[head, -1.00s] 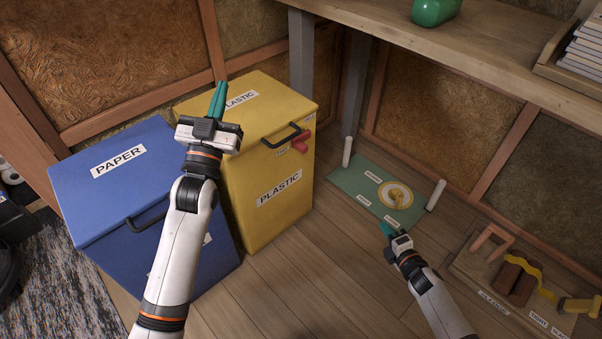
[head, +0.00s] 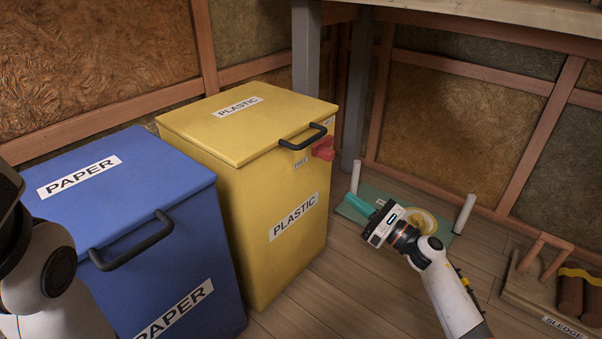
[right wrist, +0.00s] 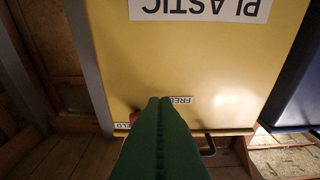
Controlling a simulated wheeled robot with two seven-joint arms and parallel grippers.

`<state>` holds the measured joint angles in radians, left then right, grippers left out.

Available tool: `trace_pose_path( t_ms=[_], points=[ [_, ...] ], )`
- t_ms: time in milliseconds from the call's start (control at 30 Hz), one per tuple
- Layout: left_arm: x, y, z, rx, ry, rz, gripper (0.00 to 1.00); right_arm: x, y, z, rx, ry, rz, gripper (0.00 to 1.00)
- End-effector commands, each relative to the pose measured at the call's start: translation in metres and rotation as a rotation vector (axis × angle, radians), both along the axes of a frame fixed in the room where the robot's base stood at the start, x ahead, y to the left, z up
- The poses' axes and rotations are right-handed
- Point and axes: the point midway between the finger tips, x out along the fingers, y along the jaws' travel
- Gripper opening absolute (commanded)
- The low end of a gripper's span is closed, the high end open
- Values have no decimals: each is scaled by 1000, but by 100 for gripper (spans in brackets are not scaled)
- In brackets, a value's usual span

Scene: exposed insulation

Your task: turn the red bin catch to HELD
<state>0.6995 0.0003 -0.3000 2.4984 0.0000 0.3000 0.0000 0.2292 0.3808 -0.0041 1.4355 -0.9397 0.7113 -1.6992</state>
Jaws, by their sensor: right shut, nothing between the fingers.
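The red catch (head: 323,148) sits on the front of the yellow PLASTIC bin (head: 262,215), just below and right of the lid handle. A FREE label (head: 300,163) is at its lower left and another small label (head: 328,122) above it. I cannot tell exactly which way the catch points. My right gripper (head: 349,201) is shut and empty, in front of the bin and apart from the catch. In the right wrist view its green fingers (right wrist: 158,102) overlap the FREE label and mostly hide the catch (right wrist: 134,117). My left gripper is out of view.
A blue PAPER bin (head: 130,225) stands left of the yellow bin. Behind my right gripper, a green board (head: 378,196) with white posts lies on the floor. A wooden block stand (head: 540,290) is at right. A workbench (head: 480,14) overhangs the back.

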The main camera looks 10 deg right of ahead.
Motion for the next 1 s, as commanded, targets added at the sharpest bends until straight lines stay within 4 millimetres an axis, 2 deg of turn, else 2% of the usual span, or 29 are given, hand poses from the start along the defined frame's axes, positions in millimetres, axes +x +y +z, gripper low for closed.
trace_pose_path(
  t_ms=[333,467,567,933,1000],
  points=[
    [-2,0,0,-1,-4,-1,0,0,0,1,-3,-3,0,0],
    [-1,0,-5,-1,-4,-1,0,6,5,1,-2,-4,2,0],
    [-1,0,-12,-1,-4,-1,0,17,13,4,-2,-5,1,0],
    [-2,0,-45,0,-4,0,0,77,60,21,-2,-5,1,0],
    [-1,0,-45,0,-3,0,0,77,59,35,-7,-8,0,0]
  ],
)
